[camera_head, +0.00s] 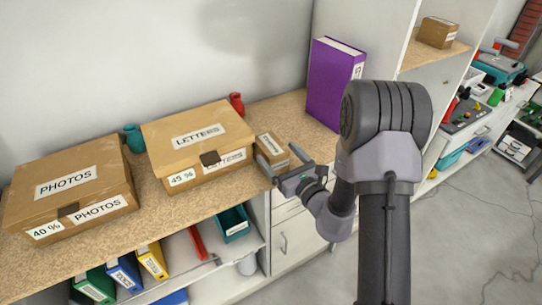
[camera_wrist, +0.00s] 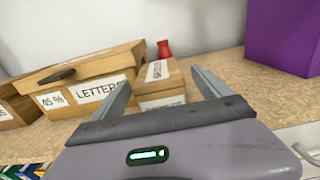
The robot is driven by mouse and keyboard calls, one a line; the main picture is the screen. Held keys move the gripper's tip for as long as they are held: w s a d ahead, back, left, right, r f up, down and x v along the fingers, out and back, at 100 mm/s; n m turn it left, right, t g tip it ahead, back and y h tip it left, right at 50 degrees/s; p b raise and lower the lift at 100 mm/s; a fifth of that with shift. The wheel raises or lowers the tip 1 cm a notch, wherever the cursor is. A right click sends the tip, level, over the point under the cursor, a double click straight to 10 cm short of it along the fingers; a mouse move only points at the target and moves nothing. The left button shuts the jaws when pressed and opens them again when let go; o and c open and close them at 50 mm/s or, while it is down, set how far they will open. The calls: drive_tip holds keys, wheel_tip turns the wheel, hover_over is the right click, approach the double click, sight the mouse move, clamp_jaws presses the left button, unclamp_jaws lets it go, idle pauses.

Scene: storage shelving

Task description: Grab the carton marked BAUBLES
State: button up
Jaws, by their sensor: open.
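A small brown carton (camera_head: 270,146) stands on the speckled counter, just right of the LETTERS box. It has white labels, but their print is too small to read in either view; I see no legible BAUBLES marking. In the wrist view the small carton (camera_wrist: 174,88) appears between my two fingers, beyond them. My gripper (camera_head: 284,162) is open at the counter's front edge, its fingers pointing toward the carton. In the wrist view my gripper (camera_wrist: 161,80) shows nothing held. Whether a finger touches the carton I cannot tell.
The LETTERS box (camera_head: 198,145) is close on the left, with the PHOTOS box (camera_head: 70,190) farther left. A red vase (camera_head: 236,103) stands behind, and a purple binder (camera_head: 330,85) to the right. Another small carton (camera_head: 437,32) sits on a shelf at upper right.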

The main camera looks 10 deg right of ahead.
sight(273, 147)
drive_tip(key=x, duration=0.3)
drive_tip(key=shift+a, duration=0.15)
drive_tip(key=c, duration=1.9)
drive_tip(key=shift+o, duration=0.2)
drive_tip(key=shift+r, duration=0.1)
